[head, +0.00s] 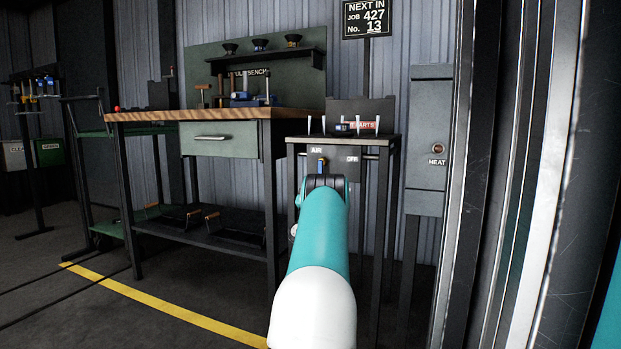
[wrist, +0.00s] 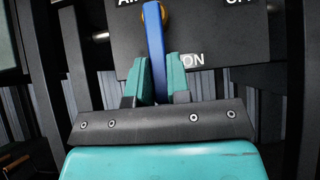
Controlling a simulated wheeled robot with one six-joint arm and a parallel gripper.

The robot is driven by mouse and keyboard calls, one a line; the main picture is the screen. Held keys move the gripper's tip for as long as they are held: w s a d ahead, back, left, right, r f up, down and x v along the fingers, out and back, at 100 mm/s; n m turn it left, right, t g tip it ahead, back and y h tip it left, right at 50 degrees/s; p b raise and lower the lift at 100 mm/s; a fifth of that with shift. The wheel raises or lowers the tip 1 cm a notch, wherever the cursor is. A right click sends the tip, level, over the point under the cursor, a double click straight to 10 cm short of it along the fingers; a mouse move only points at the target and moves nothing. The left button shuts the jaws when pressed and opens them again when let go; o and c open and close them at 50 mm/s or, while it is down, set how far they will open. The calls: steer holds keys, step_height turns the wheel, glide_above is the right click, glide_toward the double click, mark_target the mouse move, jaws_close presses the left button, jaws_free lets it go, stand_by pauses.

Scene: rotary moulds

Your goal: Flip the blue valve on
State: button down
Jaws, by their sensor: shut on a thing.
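The blue valve handle (wrist: 156,40) hangs from a brass pivot on a dark panel (wrist: 215,38) and points nearly straight down in the wrist view. Its lower end lies between the teal fingers of my gripper (wrist: 159,72), which is shut on it. The panel carries the words AIR, OFF at the right and ON below; my right finger partly covers ON. In the head view the upper part of the blue valve (head: 321,164) shows under the AIR label, and my own arm hides the gripper.
A small parts stand (head: 375,141) with several upright pegs sits above the panel. A grey HEAT box (head: 430,125) stands to the right. A wood-topped workbench (head: 185,115) is to the left. A yellow floor line (head: 165,307) crosses the clear floor.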

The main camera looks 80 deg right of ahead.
steer(key=shift+w+r, duration=0.15)
steer(key=shift+r, duration=0.05)
steer(key=c, duration=1.1)
jaws_free()
steer(key=shift+f, duration=0.1)
steer(key=shift+f, duration=0.1)
steer(key=b+v, duration=1.7)
steer(key=shift+f+b, duration=0.15)
steer(key=shift+b, duration=0.2)
